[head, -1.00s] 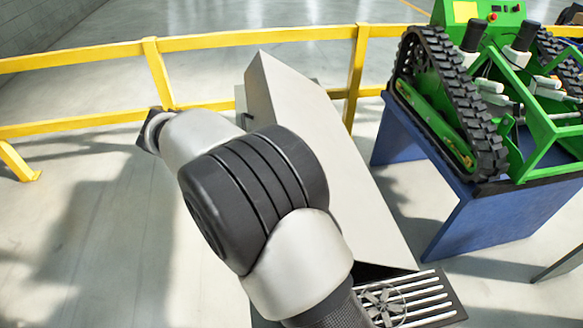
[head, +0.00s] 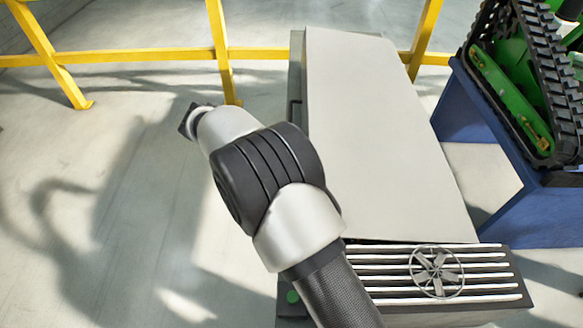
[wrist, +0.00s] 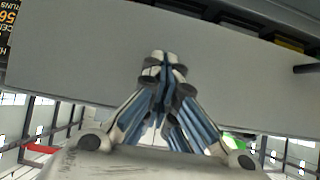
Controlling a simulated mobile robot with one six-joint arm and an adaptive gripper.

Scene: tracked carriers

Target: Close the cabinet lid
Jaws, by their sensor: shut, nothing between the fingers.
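The cabinet lid (head: 385,140) is a large plain light-grey panel in the head view. A dark gap shows under its near edge, above the slatted part of the cabinet (head: 490,290); how far the lid is raised is hard to tell. My gripper (wrist: 163,60) is in the wrist view, its fingers together with nothing between them. Behind the fingertips a broad grey panel (wrist: 80,50), likely the lid, fills much of that view. Whether the fingertips touch it I cannot tell.
Yellow railing (head: 150,57) runs behind the cabinet. A green tracked carrier (head: 510,95) stands on a blue stand (head: 535,218) close on the right. The floor (head: 130,200) to the left is open. In the wrist view a dark strip with yellow patches (wrist: 285,44) borders the panel.

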